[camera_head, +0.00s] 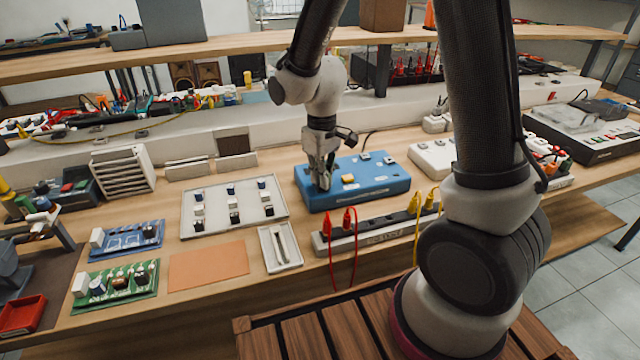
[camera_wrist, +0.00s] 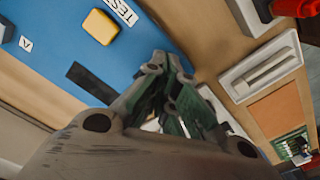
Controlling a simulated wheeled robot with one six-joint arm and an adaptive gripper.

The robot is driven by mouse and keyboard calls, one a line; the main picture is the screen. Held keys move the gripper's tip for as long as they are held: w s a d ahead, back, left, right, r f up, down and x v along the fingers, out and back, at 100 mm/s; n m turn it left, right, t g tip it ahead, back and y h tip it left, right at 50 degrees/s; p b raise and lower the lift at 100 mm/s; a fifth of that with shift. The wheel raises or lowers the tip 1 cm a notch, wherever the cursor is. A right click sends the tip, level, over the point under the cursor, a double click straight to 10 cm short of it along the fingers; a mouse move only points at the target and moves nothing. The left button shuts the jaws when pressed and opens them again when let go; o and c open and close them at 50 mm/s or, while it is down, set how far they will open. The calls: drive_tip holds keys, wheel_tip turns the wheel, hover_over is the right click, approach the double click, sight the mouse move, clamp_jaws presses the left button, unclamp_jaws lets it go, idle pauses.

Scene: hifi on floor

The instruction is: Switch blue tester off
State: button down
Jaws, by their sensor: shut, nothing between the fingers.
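The blue tester (camera_head: 372,180) is a flat blue box on the workbench, with a yellow button and several small parts on its top. My gripper (camera_head: 322,186) is shut and empty, pointing down at the tester's left end. In the wrist view the blue tester (camera_wrist: 60,50) fills the upper left, with the yellow button (camera_wrist: 101,26), a dark slot-like strip and white labels "A" and "TEST". My gripper (camera_wrist: 180,125) covers the area near the tester's edge there. Whether the fingertips touch the tester, and the state of any switch, I cannot tell.
A power strip (camera_head: 375,234) with red and yellow plugs lies in front of the tester. A white tray (camera_head: 281,247) and a larger parts tray (camera_head: 246,188) are to the left. A white box (camera_head: 433,158) stands close on the right. An orange mat (camera_head: 208,264) lies front left.

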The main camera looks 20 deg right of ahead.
drive_tip(key=shift+r, duration=3.5)
drive_tip(key=s+d+r+m+t, duration=0.2)
drive_tip(key=s+d+r+m, duration=0.1)
drive_tip(key=s+d+r, duration=0.4)
drive_tip(key=s+d+r+m+t, duration=0.2)
drive_tip(key=s+d+r, duration=0.5)
drive_tip(key=s, duration=0.5)
drive_tip(key=shift+d+m, duration=0.4)
drive_tip(key=shift+m, duration=0.1)
